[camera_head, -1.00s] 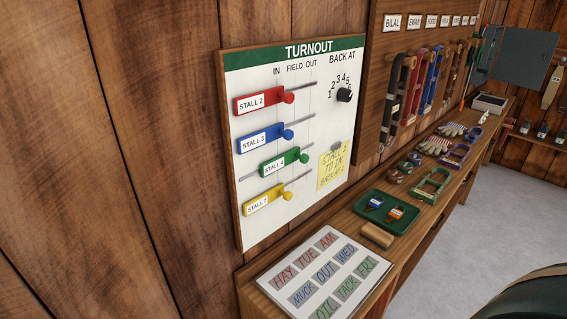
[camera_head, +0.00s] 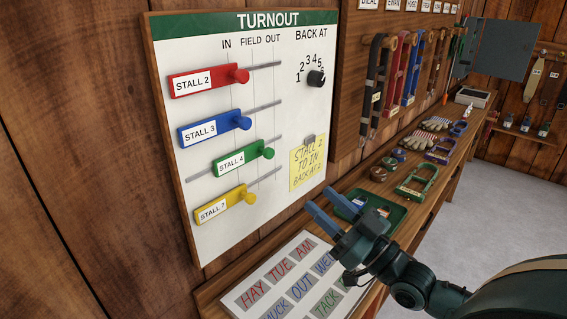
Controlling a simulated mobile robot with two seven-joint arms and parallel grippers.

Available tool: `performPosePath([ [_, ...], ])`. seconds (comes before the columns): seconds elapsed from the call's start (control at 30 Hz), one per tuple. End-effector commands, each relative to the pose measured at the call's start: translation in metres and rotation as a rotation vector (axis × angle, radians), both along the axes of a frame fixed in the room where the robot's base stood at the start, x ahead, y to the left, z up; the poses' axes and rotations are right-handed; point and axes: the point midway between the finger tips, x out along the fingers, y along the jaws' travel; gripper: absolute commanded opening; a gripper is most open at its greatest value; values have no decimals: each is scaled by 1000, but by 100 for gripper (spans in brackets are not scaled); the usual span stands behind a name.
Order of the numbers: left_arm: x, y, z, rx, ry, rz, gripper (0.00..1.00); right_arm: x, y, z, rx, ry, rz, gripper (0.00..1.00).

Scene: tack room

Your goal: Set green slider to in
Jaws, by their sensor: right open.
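The green slider (camera_head: 239,160), labelled STALL 4, sits on its grey track on the TURNOUT board (camera_head: 222,242). Its round green knob (camera_head: 267,152) stands farther right than the knobs of the other sliders, beyond the IN column. My right gripper (camera_head: 322,200) is open and empty, with its two blue fingers pointing up-left towards the board. It is below and to the right of the green slider, apart from it, in front of the green tray. My left gripper is not in view.
The red slider (camera_head: 203,82), blue slider (camera_head: 209,130) and yellow slider (camera_head: 221,206) share the board. A black dial (camera_head: 316,78) and yellow note (camera_head: 308,162) are at its right. The green tray (camera_head: 391,228) and a lettered board (camera_head: 243,297) lie on the bench below.

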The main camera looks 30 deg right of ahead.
Motion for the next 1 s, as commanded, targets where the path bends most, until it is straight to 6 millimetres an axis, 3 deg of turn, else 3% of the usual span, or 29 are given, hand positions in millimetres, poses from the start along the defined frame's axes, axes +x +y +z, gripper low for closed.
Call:
performPosePath([
  [0.27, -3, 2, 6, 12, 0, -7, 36, 24, 8, 16, 5, -12, 1, 42],
  [0.8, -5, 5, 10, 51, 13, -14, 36, 99, 34, 47, 5, -6, 1, 42],
  [1.0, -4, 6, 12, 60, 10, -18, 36, 112, 39, 51, 3, -4, 0, 42],
])
